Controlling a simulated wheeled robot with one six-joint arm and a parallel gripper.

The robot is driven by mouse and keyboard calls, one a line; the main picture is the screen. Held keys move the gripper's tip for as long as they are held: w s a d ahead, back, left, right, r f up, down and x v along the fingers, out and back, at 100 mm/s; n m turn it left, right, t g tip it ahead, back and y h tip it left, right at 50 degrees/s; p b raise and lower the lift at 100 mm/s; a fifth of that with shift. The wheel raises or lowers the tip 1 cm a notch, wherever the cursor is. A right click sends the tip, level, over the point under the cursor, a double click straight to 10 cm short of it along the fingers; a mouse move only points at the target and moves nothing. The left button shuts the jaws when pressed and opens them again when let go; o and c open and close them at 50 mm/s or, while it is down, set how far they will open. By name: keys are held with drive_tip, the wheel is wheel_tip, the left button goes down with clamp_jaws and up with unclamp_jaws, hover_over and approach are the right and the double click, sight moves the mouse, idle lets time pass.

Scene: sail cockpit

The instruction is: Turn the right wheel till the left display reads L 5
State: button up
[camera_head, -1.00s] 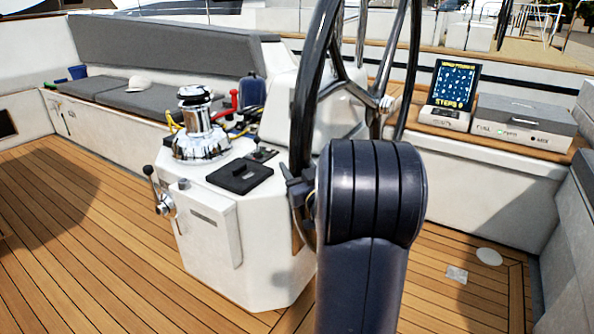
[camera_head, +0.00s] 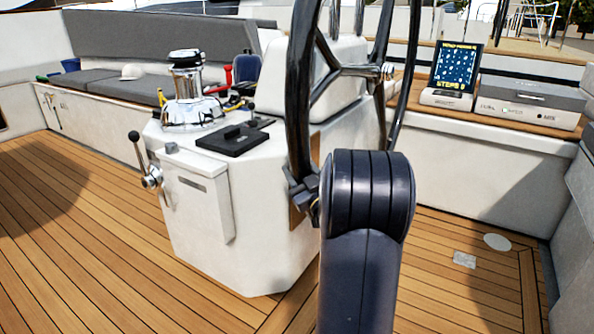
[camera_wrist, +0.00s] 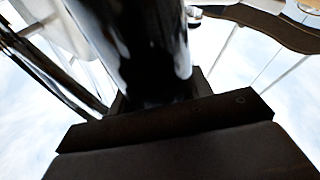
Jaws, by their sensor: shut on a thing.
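The wheel (camera_head: 299,95) has a glossy black rim that rises upright in the middle of the head view, with spokes running right to a hub. My gripper (camera_head: 305,192) is shut on the lower part of the near rim, partly hidden behind my dark arm link. In the wrist view the black rim (camera_wrist: 135,45) passes into the dark jaws of my gripper (camera_wrist: 160,105). I cannot make out a display reading "L" and a number in either view.
A white console (camera_head: 270,220) with a chrome winch (camera_head: 190,85), a lever (camera_head: 145,165) and a black hatch (camera_head: 232,138) stands left of the wheel. A screen (camera_head: 455,70) with small yellow text and a grey box (camera_head: 530,100) sit on the right bench. The teak floor (camera_head: 80,230) is open at left.

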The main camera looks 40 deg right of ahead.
drive_tip(key=shift+n+t+y, duration=0.3)
drive_tip(key=shift+n, duration=0.2)
drive_tip(key=shift+w+d+f+b, duration=0.1)
drive_tip(key=shift+d+f+b, duration=0.1)
drive_tip(key=shift+f+b, duration=0.4)
drive_tip(key=shift+w+d+f+b, duration=0.1)
drive_tip(key=shift+d+f+b, duration=0.15)
drive_tip(key=shift+f, duration=0.55)
drive_tip(key=shift+w+d+f+b, duration=0.15)
drive_tip(key=shift+f+b, duration=0.3)
drive_tip(key=shift+f, duration=0.25)
drive_tip(key=o, duration=1.4)
drive_tip(key=shift+c, duration=0.2)
drive_tip(key=shift+s, duration=0.15)
drive_tip(key=d+p+v, duration=0.1)
drive_tip(key=p+v, duration=0.1)
drive_tip(key=v, duration=0.8)
drive_tip(key=shift+s+a, duration=0.3)
drive_tip(key=shift+a, duration=0.25)
drive_tip(key=shift+f, duration=0.1)
